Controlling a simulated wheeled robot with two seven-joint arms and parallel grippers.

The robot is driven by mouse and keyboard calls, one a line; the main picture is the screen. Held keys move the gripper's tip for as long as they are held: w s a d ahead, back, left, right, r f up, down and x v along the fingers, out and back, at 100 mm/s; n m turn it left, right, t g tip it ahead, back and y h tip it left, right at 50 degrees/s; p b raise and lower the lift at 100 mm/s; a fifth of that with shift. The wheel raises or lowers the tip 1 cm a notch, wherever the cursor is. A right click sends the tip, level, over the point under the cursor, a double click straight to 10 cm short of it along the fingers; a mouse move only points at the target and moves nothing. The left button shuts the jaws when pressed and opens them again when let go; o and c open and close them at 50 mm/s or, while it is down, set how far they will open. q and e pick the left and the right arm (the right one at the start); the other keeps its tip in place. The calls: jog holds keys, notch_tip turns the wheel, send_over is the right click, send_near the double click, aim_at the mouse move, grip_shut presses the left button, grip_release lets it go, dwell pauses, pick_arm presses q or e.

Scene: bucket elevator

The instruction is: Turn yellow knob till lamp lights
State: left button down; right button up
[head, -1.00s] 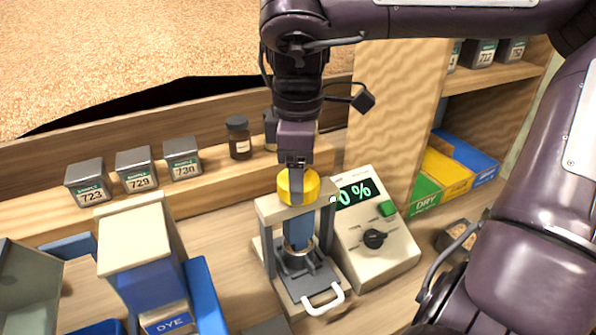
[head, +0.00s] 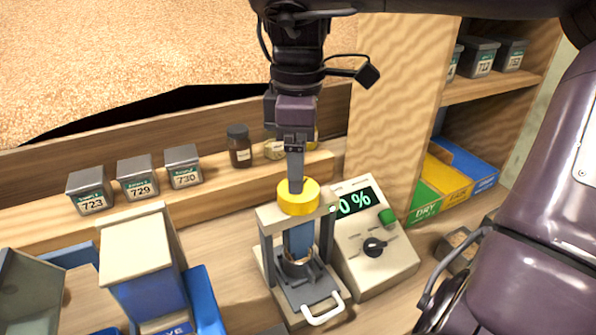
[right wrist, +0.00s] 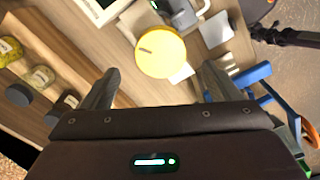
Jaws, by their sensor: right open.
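The yellow knob (head: 299,203) sits on top of a small press (head: 303,270) with a blue column under it. In the right wrist view the knob (right wrist: 160,52) is round, with a short dark line on its top. My right gripper (head: 296,187) points straight down over the knob. In the right wrist view my right gripper (right wrist: 158,80) is open, its fingers apart on either side with nothing between them, and the knob lies beyond the tips. A small pale green-white spot, perhaps the lamp (head: 333,208), shows at the press's right top corner. My left gripper is out of view.
A control box (head: 375,235) with a green display ending in "0 %", a green button and a black dial stands right of the press. A blue dye container (head: 150,285) is at left. Sample boxes (head: 137,178) and a dark jar (head: 239,146) line the back ledge.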

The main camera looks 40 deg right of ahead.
jog(key=shift+r, duration=1.5)
